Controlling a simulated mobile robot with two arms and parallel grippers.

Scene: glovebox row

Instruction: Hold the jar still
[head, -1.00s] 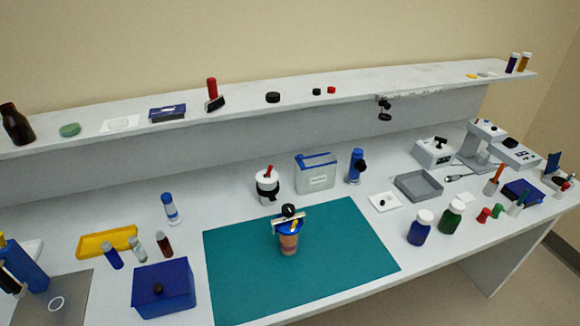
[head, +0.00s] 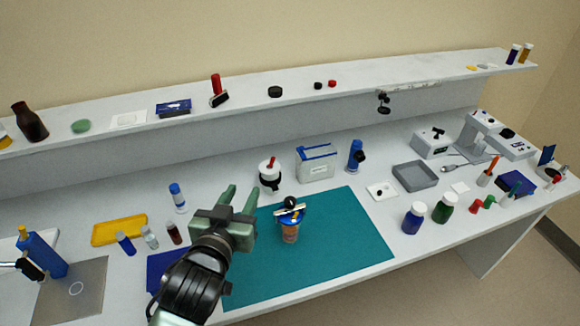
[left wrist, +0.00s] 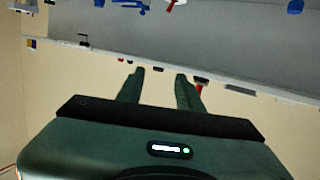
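The jar (head: 290,234) stands upright on the teal mat (head: 340,262). It is orange-brown with a blue top, and a pale bar with a black knob lies across it. My left gripper (head: 240,196) is left of the jar in the head view, above the mat's left edge. Its two green fingers are apart with nothing between them, and it does not touch the jar. In the left wrist view the open fingers (left wrist: 160,80) point toward the bench and shelf. The jar cannot be made out there. My right gripper is not in view.
A white pot with a red-tipped top (head: 270,178) and a grey-white container (head: 317,166) stand behind the mat. Blue and green bottles (head: 413,218) stand to the right. The mat's right side is clear.

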